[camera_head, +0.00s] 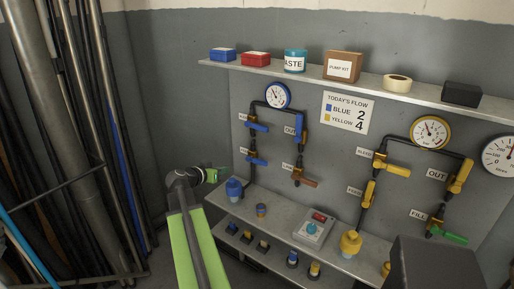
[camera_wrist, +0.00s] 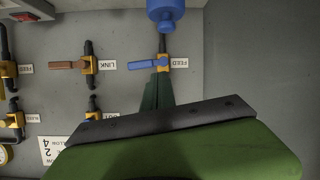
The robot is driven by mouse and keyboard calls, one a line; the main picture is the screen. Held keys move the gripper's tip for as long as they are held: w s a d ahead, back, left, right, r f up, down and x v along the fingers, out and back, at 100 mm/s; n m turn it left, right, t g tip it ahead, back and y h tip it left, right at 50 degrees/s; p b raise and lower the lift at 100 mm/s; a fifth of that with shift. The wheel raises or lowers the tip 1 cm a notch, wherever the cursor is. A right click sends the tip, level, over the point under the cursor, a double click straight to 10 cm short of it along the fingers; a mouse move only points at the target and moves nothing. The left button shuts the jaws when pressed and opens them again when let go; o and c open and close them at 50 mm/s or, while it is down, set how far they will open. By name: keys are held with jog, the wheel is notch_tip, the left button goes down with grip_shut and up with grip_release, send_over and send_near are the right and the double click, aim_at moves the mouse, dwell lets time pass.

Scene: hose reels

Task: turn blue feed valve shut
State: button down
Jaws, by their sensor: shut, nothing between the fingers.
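The blue feed valve (camera_head: 257,162) is on the wall's left pipe loop. Its blue lever lies across the upright pipe. In the wrist view, which is upside down, the blue lever (camera_wrist: 143,65) points left from a gold body, with the FEED label (camera_wrist: 180,63) beside it. My gripper (camera_head: 222,168) is shut and empty, left of the valve in the head view. In the wrist view its dark green fingertips (camera_wrist: 162,77) appear just below the lever, over the pipe. I cannot tell whether they touch it.
The brown LINK lever (camera_head: 306,183) and blue OUT lever (camera_head: 299,133) are to the right. A blue bottle (camera_head: 234,188) stands on the lower shelf (camera_head: 272,222) under the feed pipe. Leaning pipes (camera_head: 50,110) crowd the left. Yellow valves (camera_head: 369,192) are farther right.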

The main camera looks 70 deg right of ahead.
jog(key=s+d+r+m+g+h, duration=0.1)
jog(key=s+d+r+m, duration=0.1)
jog(key=s+d+r, duration=0.35)
jog(key=b, duration=0.2)
send_over(256, 161)
jog(key=a, duration=0.3)
notch_tip(256, 161, down, 3)
jog(key=f+b, duration=0.1)
jog(key=s+f+b, duration=0.1)
jog(key=f+b, duration=0.1)
jog(key=f, duration=0.1)
jog(key=shift+s+d+b, duration=0.2)
jog(key=shift+d+b, duration=0.2)
